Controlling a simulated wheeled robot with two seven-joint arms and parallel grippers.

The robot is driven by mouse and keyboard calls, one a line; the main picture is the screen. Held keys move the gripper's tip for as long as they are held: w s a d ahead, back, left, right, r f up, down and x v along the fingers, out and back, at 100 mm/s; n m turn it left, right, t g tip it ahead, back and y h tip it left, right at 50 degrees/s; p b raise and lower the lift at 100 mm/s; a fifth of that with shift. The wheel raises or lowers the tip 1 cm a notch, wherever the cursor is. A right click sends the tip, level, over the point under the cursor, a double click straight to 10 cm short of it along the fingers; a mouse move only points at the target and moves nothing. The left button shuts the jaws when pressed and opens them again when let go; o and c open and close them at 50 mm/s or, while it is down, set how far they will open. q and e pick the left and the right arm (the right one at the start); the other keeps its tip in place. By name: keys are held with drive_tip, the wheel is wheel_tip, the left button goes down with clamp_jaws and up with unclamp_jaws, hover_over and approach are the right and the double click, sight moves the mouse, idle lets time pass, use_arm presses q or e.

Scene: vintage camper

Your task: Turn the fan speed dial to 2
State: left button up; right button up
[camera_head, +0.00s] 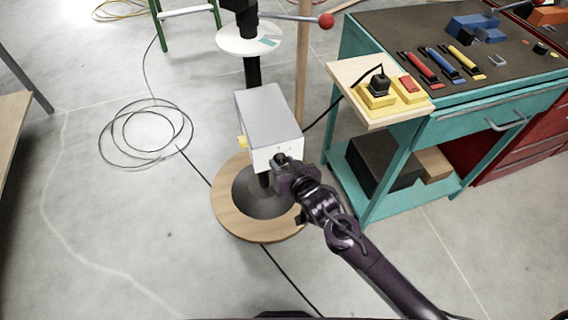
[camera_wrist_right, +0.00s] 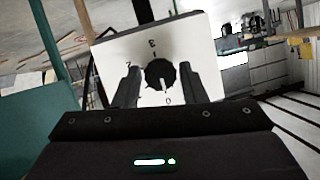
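The fan's speed dial (camera_wrist_right: 160,74) is a round black knob on the white face of a control box (camera_head: 266,112). In the right wrist view its white pointer line points down towards the 0. A 3 is at the top and a 2 at the left of the dial; I cannot make out a 1. In the head view the dial (camera_head: 279,159) is partly hidden by my right gripper (camera_head: 284,168). In the right wrist view my right gripper (camera_wrist_right: 159,86) is open, with one finger on each side of the dial. I cannot tell whether the fingers touch it. My left gripper is not in view.
The box sits on a black pole above a round wooden base (camera_head: 228,212). A teal workbench (camera_head: 372,40) with a wooden side shelf (camera_head: 348,72) stands to the right. A coiled black cable (camera_head: 106,150) lies on the floor at left. The floor at front left is clear.

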drive_tip(key=c, duration=0.6)
drive_tip(key=shift+o, duration=0.2)
